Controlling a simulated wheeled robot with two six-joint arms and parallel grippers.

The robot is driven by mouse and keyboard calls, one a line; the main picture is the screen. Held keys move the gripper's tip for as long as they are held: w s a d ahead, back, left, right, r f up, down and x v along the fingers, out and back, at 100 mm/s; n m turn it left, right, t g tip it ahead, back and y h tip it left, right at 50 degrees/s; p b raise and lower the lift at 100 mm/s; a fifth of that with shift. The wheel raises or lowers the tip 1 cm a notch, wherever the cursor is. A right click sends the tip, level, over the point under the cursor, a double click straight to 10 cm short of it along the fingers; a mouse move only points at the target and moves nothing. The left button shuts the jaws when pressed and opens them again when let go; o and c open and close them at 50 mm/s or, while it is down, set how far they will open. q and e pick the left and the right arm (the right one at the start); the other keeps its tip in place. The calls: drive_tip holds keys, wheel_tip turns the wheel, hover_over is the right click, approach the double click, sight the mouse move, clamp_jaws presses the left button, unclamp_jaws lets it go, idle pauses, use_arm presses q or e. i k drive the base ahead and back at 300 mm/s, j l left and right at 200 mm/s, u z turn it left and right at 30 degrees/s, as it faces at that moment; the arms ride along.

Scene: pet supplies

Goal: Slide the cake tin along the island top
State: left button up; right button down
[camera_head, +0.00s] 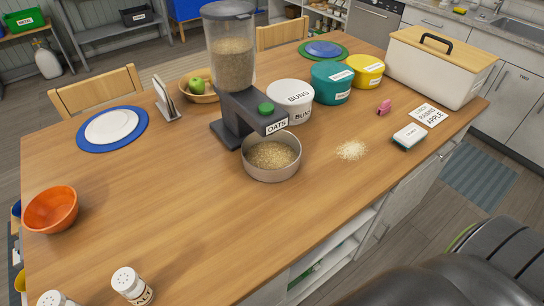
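A shallow grey round tin (252,169) stands on the wooden island top (180,190), under the spout of the oats dispenser (231,62). It holds oats and looks like a cake tin, though no label shows on it. Behind it stand a white tub marked BUNS (290,92), a teal round tin (328,93) and a yellow round tin (368,77). The labels on the teal and yellow ones are too small to read. Neither of my grippers is in view.
Spilled oats (351,150) lie right of the grey tin, with a sponge-like block (409,137) and a card (429,115) beyond. A white bread bin (430,77) stands far right. An orange bowl (51,210) and shakers (131,286) are left. The left-middle top is clear.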

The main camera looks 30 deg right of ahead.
sight(275, 158)
drive_tip(key=k+l+z, duration=0.1)
drive_tip(key=l+z, duration=0.4)
drive_tip(key=l, duration=0.25)
drive_tip(key=l+z, duration=0.5)
drive_tip(key=l, duration=0.2)
